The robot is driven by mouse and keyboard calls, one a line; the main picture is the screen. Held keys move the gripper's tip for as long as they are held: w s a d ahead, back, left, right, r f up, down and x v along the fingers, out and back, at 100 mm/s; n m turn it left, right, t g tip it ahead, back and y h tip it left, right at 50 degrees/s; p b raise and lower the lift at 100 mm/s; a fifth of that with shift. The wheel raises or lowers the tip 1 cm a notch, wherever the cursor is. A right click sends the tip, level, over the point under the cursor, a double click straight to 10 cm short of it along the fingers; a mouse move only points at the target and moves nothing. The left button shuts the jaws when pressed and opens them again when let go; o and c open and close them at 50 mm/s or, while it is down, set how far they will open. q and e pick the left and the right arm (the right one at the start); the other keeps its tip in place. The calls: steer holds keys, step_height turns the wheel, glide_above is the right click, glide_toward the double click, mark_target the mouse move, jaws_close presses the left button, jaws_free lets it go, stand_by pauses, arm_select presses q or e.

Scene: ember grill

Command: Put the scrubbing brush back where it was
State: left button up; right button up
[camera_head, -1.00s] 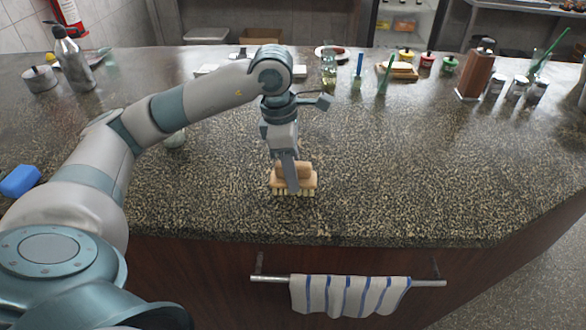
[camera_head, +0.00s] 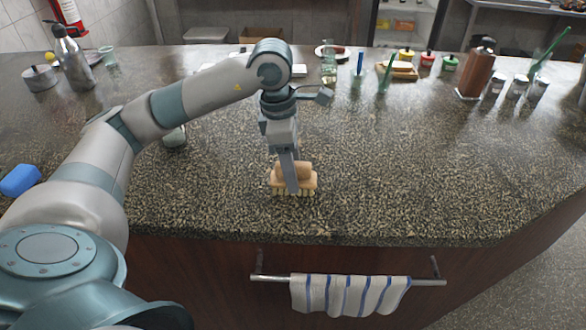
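The scrubbing brush (camera_head: 306,181) has a tan wooden body with a raised grip and pale bristles. It sits bristles down on or just at the speckled counter (camera_head: 400,170), near the front edge. My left gripper (camera_head: 291,178) points down at the brush, with one finger in front of its body. The other finger is hidden behind, so I cannot tell whether the grip is tight. My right gripper is not in view.
A striped towel (camera_head: 350,295) hangs on a rail below the front edge. A blue sponge-like block (camera_head: 20,180) lies at the left. The counter right of the brush is clear.

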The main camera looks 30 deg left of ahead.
arm_select(q)
steer(key=r, duration=0.3)
steer(key=a+r, duration=0.1)
steer(key=r, duration=0.2)
steer(key=r+b, duration=0.1)
steer(key=r, duration=0.2)
steer(key=shift+s+a+r, duration=0.15)
steer(key=shift+s+r, duration=0.25)
steer(key=shift+r, duration=0.5)
steer(key=shift+a+r, duration=0.1)
steer(key=shift+r, duration=0.05)
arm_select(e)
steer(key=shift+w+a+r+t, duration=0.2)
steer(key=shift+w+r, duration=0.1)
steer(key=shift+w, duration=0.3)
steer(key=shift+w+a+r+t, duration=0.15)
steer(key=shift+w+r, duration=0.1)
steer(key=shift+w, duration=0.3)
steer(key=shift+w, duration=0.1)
